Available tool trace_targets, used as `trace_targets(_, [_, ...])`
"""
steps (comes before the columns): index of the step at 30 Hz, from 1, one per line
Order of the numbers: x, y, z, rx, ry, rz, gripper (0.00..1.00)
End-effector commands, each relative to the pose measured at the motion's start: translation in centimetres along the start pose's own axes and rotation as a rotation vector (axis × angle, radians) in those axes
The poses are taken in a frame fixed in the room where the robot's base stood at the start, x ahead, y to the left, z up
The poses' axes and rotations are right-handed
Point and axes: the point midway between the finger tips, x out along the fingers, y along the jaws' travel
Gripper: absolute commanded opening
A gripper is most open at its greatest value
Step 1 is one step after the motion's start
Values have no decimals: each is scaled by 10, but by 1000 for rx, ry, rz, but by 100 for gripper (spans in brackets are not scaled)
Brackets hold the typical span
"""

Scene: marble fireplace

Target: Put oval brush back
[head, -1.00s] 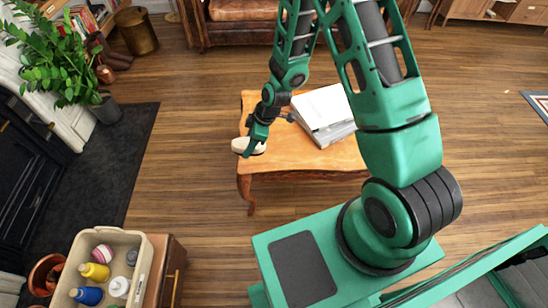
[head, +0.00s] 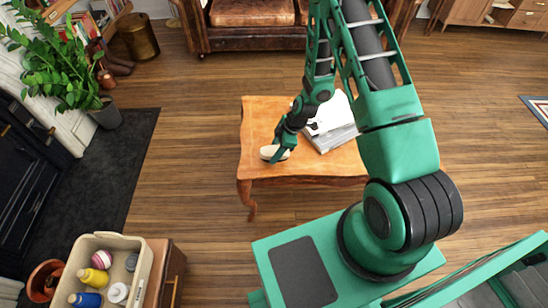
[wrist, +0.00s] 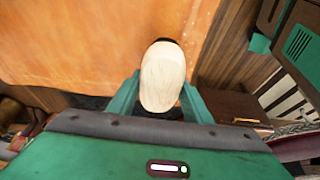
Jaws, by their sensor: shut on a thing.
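The oval brush (head: 274,153) has a pale, rounded top and is over the front part of the wooden coffee table (head: 256,128) in the head view. My gripper (head: 283,147) is shut on it. In the wrist view the brush (wrist: 162,77) sits between the two green fingers of my gripper (wrist: 160,98), with a dark part showing at its far end. The orange-brown table top (wrist: 80,45) lies beyond it. I cannot tell whether the brush touches the table top.
A white stack (head: 333,125) lies on the table, right of my gripper. At the lower left, a beige bin (head: 143,272) with several bottles and a striped ball (head: 103,241) stands on a brown cabinet (head: 164,270). A potted plant (head: 60,62) is at the upper left. Open floor lies between.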

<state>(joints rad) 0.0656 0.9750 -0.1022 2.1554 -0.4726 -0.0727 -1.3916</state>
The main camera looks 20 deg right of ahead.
Motion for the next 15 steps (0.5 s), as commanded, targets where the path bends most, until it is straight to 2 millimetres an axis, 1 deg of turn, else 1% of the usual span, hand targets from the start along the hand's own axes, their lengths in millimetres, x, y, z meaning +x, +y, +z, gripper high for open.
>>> trace_targets(6, [25,-1,10,1,-1,-2,17])
trace_targets(9, [33,0,13,0,-1,-1,17])
trace_targets(15, [34,0,13,-1,0,0,17])
